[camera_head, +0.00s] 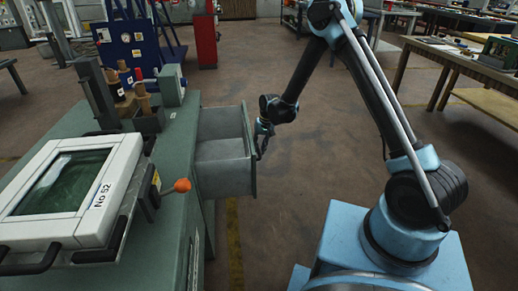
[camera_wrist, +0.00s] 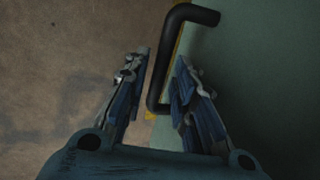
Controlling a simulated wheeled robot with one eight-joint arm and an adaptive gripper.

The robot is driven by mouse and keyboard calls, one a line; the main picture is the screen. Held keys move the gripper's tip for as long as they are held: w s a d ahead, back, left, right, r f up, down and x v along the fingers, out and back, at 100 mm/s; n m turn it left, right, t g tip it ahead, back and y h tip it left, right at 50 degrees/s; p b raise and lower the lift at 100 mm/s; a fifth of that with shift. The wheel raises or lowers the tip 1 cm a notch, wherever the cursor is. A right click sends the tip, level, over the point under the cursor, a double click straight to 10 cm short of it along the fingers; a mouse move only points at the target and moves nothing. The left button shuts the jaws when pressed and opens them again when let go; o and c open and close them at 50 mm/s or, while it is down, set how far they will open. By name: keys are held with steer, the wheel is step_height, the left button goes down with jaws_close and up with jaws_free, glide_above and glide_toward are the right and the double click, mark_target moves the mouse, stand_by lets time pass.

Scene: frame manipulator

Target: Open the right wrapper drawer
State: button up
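The drawer (camera_head: 223,152) is a grey-green metal box standing pulled out from the side of the green machine cabinet (camera_head: 172,226) in the head view. Its inside shows and looks empty. My gripper (camera_head: 263,135) is at the outer face of the drawer front. In the wrist view my gripper (camera_wrist: 162,62) has its two fingers apart, one on each side of the black bent drawer handle (camera_wrist: 158,75). The fingers do not appear closed on the handle. The green drawer front (camera_wrist: 265,75) fills the right of the wrist view.
A white-framed screen panel (camera_head: 108,158) and an orange-knobbed lever (camera_head: 182,185) are on the cabinet. A blue tool stand (camera_head: 140,45) and a red cabinet (camera_head: 206,40) stand behind. A workbench (camera_head: 460,60) is at far right.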

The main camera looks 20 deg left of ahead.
stand_by(0.3)
step_height(320, 180, up, 12)
steer(key=w+d, duration=0.1)
steer(key=d, duration=0.1)
steer(key=shift+f, duration=0.2)
steer(key=shift+w, duration=0.1)
stand_by(0.4)
steer(key=s+d+r+m+t, duration=0.1)
steer(key=d+r, duration=0.5)
steer(key=d, duration=0.5)
steer(key=d+r+m, duration=0.1)
steer(key=d+r, duration=0.6)
steer(key=d, duration=0.4)
steer(key=s+d+r+m+t, duration=0.1)
steer(key=d+r, duration=0.5)
steer(key=d, duration=0.4)
steer(key=s+d+r+m+h, duration=0.1)
steer(key=s+d, duration=1)
steer(key=d, duration=0.4)
steer(key=s+d+f+m, duration=0.1)
steer(key=s+d+f, duration=0.2)
steer(key=s+d, duration=0.1)
steer(key=s+d+f+t+h, duration=0.1)
steer(key=s+d+f, duration=0.2)
steer(key=s, duration=0.4)
steer(key=shift+s+d+m, duration=0.15)
steer(key=shift+d+m, duration=0.25)
steer(key=shift+d, duration=0.4)
